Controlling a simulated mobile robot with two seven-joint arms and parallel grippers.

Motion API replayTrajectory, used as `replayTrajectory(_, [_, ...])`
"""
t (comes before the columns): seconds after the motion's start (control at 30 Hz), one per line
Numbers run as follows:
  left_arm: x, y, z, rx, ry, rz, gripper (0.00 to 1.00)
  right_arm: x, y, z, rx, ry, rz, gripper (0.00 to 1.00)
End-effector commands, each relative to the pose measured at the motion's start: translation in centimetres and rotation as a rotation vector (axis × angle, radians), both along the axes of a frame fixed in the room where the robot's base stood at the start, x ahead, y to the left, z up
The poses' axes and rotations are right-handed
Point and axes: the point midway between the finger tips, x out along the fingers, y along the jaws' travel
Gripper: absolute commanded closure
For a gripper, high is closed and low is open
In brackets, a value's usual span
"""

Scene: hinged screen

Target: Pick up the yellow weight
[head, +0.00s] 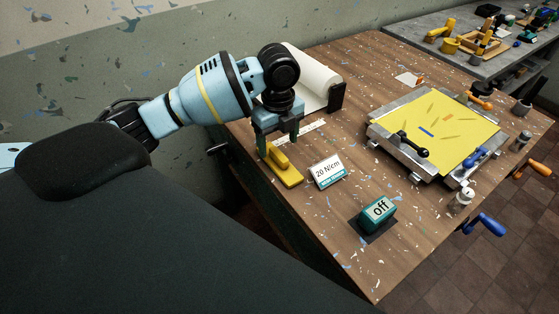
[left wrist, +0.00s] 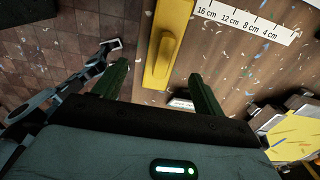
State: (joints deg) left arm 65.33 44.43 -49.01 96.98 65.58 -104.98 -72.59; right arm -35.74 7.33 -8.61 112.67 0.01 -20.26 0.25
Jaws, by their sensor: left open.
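The yellow weight (head: 286,172), a flat block with a raised bar handle, lies on the wooden bench near its left edge. My left gripper (head: 278,141) is open above and just behind it, fingers pointing down. In the left wrist view the weight (left wrist: 168,42) lies ahead of the gripper (left wrist: 158,72), lined up between the two green fingers. The fingers appear apart from it, with nothing held. My right gripper is not in view.
A "20 N/cm" card (head: 326,172) stands close right of the weight, with a teal "off" block (head: 377,212) farther right. A ruler strip (head: 300,131) and a white paper roll (head: 312,78) lie behind. A frame with a yellow sheet (head: 450,122) occupies the bench's right part.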

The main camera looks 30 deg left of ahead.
Motion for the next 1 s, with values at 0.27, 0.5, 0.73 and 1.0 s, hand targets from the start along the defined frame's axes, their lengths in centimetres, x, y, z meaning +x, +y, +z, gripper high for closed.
replayTrajectory(0.27, [0.1,0.1,-1.4,0.001,0.002,0.002,0.29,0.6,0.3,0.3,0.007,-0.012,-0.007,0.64])
replayTrajectory(0.5, [0.3,0.2,-4.7,0.001,0.002,0.001,0.29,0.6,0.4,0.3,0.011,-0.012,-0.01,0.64])
replayTrajectory(0.73, [0.4,0.2,-5.7,0.001,-0.003,0.001,0.29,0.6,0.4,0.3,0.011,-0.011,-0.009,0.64])
replayTrajectory(1.0, [0.4,0.2,-5.7,0.001,-0.003,0.0,0.45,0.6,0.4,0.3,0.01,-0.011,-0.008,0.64])
